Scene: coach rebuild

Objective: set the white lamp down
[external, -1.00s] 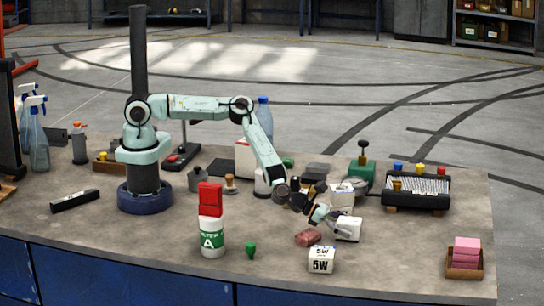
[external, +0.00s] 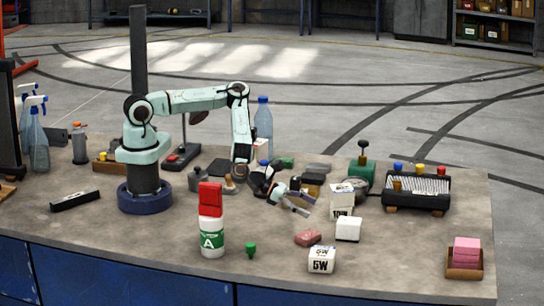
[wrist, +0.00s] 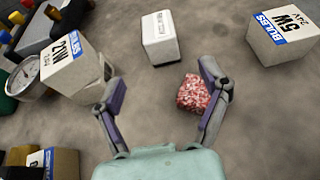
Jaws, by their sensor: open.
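The white lamp (external: 348,229) looks like a small white block with faint print on its side. It rests on the bench top, and it also shows at the top middle of the wrist view (wrist: 160,38). My gripper (external: 300,204) is open and empty, above the bench and to the left of the lamp, clear of it.
A 5W bulb box (external: 321,260) and a red mottled block (external: 308,238) lie in front of the lamp. Another bulb box (wrist: 72,66) stands close to my left finger. A green-labelled bottle (external: 212,238) stands left.

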